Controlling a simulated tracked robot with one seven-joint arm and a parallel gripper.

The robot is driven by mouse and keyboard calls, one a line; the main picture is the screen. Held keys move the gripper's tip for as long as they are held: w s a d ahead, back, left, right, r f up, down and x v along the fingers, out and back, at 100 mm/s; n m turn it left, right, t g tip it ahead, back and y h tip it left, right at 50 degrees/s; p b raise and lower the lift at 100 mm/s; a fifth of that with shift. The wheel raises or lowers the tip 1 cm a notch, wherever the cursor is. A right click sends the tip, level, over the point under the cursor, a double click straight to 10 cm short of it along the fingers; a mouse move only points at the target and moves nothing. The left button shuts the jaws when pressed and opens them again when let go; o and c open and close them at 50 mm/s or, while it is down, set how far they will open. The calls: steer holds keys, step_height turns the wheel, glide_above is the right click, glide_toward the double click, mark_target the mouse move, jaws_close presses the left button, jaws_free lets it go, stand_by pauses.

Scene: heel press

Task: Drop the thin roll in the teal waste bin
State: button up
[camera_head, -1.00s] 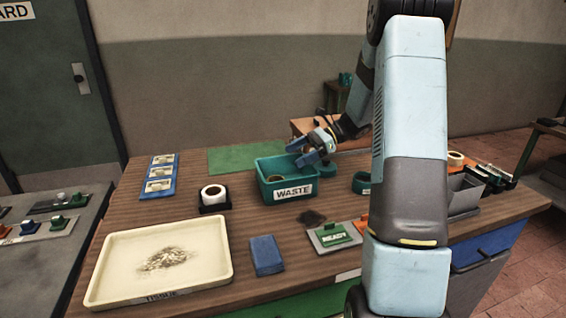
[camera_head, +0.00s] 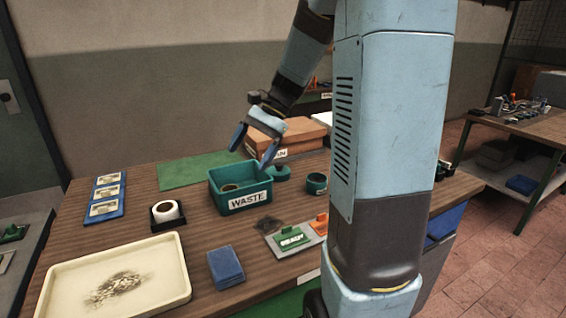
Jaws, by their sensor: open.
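The teal waste bin (camera_head: 245,203), labelled WASTE, stands on the wooden bench. A thin tan roll (camera_head: 229,187) lies inside it, toward the left; the bin's front wall hides part of the roll. My gripper (camera_head: 252,157) is above the bin's back right side, pointing down with its blue fingers spread apart. Nothing shows between the fingers, and the gripper is apart from the roll.
A white roll (camera_head: 165,211) sits in a black holder. A cream tray (camera_head: 165,290), a blue block (camera_head: 226,267) and a grey plate with a green READY sign (camera_head: 291,238) are in front. Teal round items (camera_head: 316,183) and a cardboard box (camera_head: 300,132) stand right and behind.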

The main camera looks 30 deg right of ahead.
steer(key=s+r+n+t+h, duration=0.3)
steer(key=s+n, duration=0.2)
steer(key=s, duration=0.4)
steer(key=s+r+n+t+h, duration=0.2)
steer(key=s+n, duration=0.4)
steer(key=s, duration=0.4)
steer(key=shift+a+r+t+h, duration=0.35)
steer(key=shift+t+h, duration=0.35)
steer(key=shift+h, duration=0.6)
steer(key=shift+d, duration=0.1)
